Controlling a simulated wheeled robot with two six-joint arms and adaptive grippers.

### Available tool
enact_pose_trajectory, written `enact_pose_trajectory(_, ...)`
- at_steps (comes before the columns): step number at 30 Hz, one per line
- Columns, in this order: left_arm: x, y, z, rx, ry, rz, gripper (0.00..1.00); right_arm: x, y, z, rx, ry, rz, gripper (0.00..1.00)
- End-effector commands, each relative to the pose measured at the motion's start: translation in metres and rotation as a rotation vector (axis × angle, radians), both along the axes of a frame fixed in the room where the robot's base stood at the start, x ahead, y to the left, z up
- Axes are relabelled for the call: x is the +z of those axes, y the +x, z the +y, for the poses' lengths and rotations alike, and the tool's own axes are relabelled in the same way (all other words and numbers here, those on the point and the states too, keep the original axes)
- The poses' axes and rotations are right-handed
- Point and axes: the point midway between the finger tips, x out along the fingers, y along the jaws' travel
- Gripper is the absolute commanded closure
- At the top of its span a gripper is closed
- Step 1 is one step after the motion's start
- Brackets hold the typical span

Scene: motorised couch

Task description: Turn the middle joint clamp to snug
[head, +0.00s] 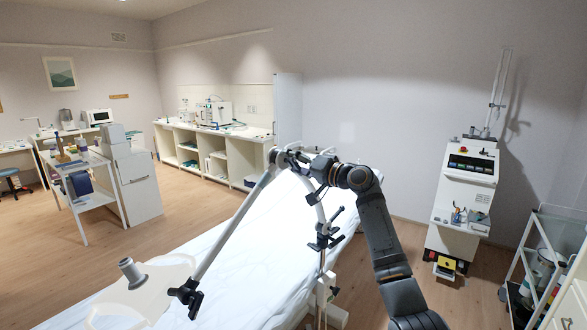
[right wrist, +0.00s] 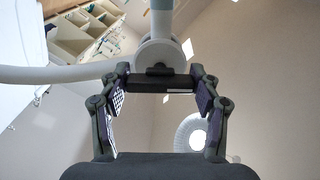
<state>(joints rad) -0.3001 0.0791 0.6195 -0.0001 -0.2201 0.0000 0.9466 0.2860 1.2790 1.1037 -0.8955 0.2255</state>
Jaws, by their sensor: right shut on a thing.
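The middle joint clamp (head: 274,156) sits at the top bend of a pale jointed support arm (head: 236,222) above the couch. In the right wrist view its round grey hub (right wrist: 158,53) has a black bar handle (right wrist: 160,84) on the near side. My right gripper (head: 300,160) reaches in from the right. Its fingers (right wrist: 160,88) are shut on the two ends of the bar, which lies level across that view. In the head view the gripper partly hides the handle. My left gripper is in neither view.
A white-covered couch (head: 237,268) lies under the support arm. Other black clamps sit on the lower left joint (head: 187,297) and the post (head: 325,238). A white machine (head: 464,195) and a trolley (head: 545,265) stand right.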

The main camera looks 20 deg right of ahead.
Motion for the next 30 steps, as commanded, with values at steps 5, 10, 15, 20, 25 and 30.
enact_pose_trajectory(5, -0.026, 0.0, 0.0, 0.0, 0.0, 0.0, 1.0, -0.005, 0.0, 0.0, -0.001, -0.118, -0.076, 0.68)
enact_pose_trajectory(10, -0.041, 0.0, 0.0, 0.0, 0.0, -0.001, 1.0, -0.004, 0.0, 0.0, -0.002, -0.243, -0.151, 0.68)
enact_pose_trajectory(15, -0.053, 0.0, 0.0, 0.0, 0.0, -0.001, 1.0, -0.003, 0.0, 0.0, 0.0, -0.356, -0.221, 0.68)
enact_pose_trajectory(20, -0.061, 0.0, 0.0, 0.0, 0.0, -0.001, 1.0, -0.002, 0.0, 0.0, -0.002, -0.444, -0.275, 0.68)
enact_pose_trajectory(25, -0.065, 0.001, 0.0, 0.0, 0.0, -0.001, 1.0, -0.001, 0.0, 0.0, -0.002, -0.51, -0.314, 0.68)
enact_pose_trajectory(30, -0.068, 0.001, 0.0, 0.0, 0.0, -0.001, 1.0, 0.0, 0.0, 0.0, 0.0, -0.548, -0.337, 0.68)
